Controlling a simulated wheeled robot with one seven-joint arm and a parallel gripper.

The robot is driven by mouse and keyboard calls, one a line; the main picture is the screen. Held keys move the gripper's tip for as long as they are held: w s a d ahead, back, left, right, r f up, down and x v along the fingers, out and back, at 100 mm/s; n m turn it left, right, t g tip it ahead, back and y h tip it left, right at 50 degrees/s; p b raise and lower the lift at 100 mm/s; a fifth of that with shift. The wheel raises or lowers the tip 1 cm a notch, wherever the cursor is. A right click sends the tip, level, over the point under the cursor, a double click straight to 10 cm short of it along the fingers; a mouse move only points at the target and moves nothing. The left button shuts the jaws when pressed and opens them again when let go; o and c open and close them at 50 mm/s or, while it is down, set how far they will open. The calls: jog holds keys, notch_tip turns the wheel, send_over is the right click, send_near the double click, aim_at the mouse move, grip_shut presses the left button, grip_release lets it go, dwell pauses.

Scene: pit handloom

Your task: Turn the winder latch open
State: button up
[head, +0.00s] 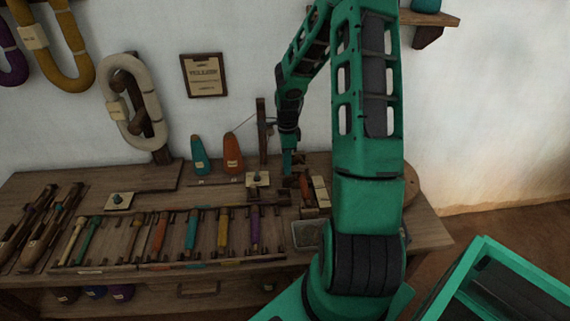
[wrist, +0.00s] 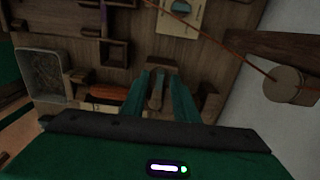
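In the wrist view a slim brown wooden lever, which looks like the winder latch (wrist: 156,92), lies between the two green fingers of my gripper (wrist: 160,84). The fingers stand apart, one on each side of it, and a gap seems to show beside it. I cannot tell whether either finger touches it. An orange-brown wound bobbin (wrist: 112,93) lies in the winder just left of the fingers. In the head view my gripper (head: 289,172) points down at the bench by the winder (head: 306,188); the latch is too small to make out there.
A rack of coloured shuttles or bobbins (head: 165,235) fills the front of the bench (head: 60,188). Teal (head: 199,155) and orange (head: 233,153) yarn cones stand behind. A thread runs from a wooden post (head: 262,130). A grey-lined tray (head: 307,234) sits near the front right.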

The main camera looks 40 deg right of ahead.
grip_shut()
jog(key=shift+n, duration=0.3)
jog(key=n, duration=0.2)
jog(key=shift+w+r+n, duration=0.1)
jog(key=shift+n, duration=0.3)
jog(key=n, duration=0.3)
jog(key=shift+n, duration=0.3)
jog(key=n, duration=0.5)
jog(key=shift+w, duration=0.1)
jog(key=n, duration=0.6)
jog(key=shift+w+d, duration=0.1)
jog(key=shift+r, duration=0.1)
